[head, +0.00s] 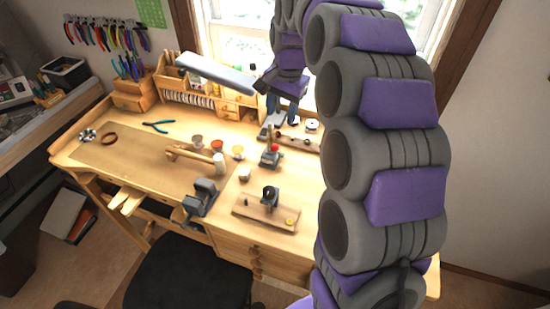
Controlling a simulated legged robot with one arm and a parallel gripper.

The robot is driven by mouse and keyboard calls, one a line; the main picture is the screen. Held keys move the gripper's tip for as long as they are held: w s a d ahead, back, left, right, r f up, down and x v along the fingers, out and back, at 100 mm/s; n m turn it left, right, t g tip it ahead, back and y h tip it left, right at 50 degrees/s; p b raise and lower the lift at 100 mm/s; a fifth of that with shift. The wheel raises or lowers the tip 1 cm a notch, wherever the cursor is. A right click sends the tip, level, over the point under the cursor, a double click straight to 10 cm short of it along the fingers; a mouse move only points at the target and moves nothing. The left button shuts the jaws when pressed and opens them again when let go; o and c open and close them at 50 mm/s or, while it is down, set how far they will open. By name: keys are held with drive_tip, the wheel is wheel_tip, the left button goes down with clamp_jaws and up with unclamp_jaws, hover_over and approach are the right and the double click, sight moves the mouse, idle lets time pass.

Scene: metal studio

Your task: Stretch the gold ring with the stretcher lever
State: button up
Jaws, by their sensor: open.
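My gripper (283,112) hangs from the arm at the back of the workbench, in front of the window. Its fingers look spread, with nothing clear between them. A small gold piece (290,222), possibly the gold ring, lies at the right end of a wooden base (252,212) near the bench's front. A dark upright tool (270,194) stands on that base. I cannot tell which tool has the stretcher lever. My gripper is apart from both tools.
Small pots (217,146), blue pliers (158,126) and a brown ring-shaped item (109,138) lie leftward. A grey lamp-like bar (216,73) hangs left of my gripper. A dark stool (188,277) stands in front.

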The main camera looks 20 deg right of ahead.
drive_tip(key=f+b, duration=0.1)
drive_tip(key=f, duration=0.4)
drive_tip(key=w+a+f+b, duration=0.1)
drive_tip(key=f, duration=0.5)
drive_tip(key=f+b, duration=0.1)
drive_tip(key=f, duration=0.5)
drive_tip(key=shift+w+a+b, duration=0.15)
drive_tip(key=shift+w+b, duration=0.05)
drive_tip(key=shift+b, duration=0.15)
drive_tip(key=shift+c, duration=0.3)
clamp_jaws()
